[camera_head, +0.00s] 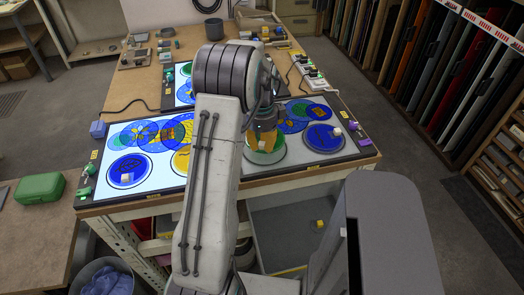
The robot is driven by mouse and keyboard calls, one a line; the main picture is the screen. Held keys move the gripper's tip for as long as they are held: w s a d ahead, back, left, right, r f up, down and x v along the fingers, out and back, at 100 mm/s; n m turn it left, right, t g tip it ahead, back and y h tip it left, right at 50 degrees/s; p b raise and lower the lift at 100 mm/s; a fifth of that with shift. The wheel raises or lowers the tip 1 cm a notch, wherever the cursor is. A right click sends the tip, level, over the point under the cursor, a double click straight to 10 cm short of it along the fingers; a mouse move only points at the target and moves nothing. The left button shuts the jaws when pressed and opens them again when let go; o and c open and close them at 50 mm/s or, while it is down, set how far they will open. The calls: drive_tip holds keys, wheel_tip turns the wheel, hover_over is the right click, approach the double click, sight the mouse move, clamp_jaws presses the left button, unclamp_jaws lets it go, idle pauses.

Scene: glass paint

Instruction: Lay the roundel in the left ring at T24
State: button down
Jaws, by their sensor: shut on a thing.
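My gripper (265,132) is low over the right part of the lit light table (225,165), partly hidden behind my own arm. It is shut at a green roundel (264,157) with a pale knob, whose upper part it covers. I cannot tell whether this roundel touches the table. A blue roundel (324,138) lies to its right in a dark ring. Another blue roundel (129,170) lies in a ring at the table's left end. A yellow roundel (181,161) shows beside my arm. The label T24 is not readable, so I cannot tell which ring is the left one there.
Overlapping blue and yellow glass discs (150,133) lie along the back of the light table. A green box (40,188) stands on the left bench. A power strip (312,77) lies behind. Racks of coloured sheets (440,60) line the right.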

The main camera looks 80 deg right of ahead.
drive_tip(key=shift+f, duration=1.9)
drive_tip(key=shift+f, duration=0.1)
drive_tip(key=c, duration=1.2)
unclamp_jaws()
drive_tip(key=r, duration=1.2)
drive_tip(key=shift+a+r, duration=0.1)
drive_tip(key=shift+a, duration=0.1)
